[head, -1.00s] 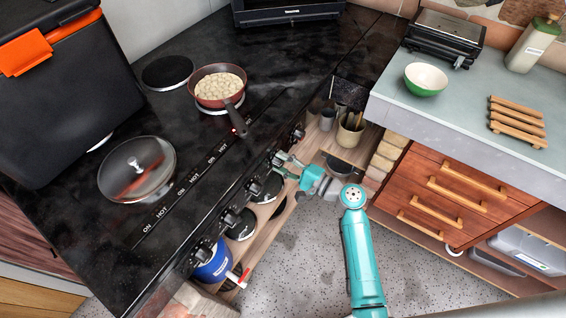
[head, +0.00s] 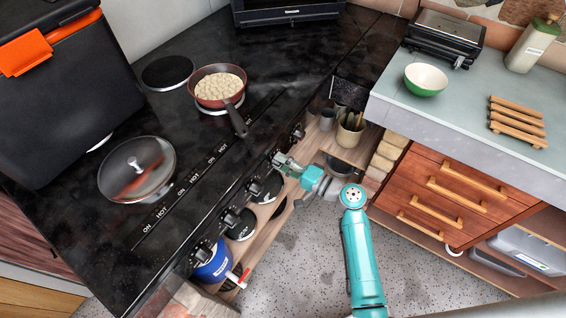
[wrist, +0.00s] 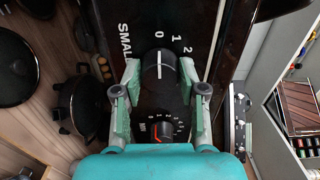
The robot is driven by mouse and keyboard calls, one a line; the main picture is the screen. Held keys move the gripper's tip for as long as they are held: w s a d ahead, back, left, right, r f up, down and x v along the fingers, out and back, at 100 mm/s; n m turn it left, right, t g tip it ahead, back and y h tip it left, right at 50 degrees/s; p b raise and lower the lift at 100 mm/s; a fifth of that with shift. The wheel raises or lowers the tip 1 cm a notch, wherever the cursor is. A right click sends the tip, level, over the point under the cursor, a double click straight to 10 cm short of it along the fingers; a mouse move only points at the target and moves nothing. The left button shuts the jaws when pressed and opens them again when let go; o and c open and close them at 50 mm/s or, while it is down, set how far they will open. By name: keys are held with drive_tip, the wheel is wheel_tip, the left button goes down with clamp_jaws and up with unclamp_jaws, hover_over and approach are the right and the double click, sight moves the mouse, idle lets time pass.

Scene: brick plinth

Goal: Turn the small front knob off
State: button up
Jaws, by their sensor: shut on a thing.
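The small front knob (wrist: 160,72) is black and round with a white pointer line, under the printed word SMALL and the numbers 0, 1 and 2. In the wrist view its pointer stands upright, in line with the 0. My gripper (wrist: 161,66) has one finger on each side of the knob and is shut on it. In the head view my gripper (head: 280,160) is at the front face of the stove, and it hides this knob.
Other knobs (head: 231,217) line the stove front on both sides. A small red-marked dial (wrist: 158,132) sits between my fingers. A pan of food (head: 219,86) and a lidded pot (head: 137,169) stand on the stove top. A shelf with pots lies below; the floor (head: 310,255) is open.

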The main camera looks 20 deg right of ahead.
drive_tip(key=o, duration=1.2)
drive_tip(key=shift+c, duration=0.2)
drive_tip(key=v, duration=1.2)
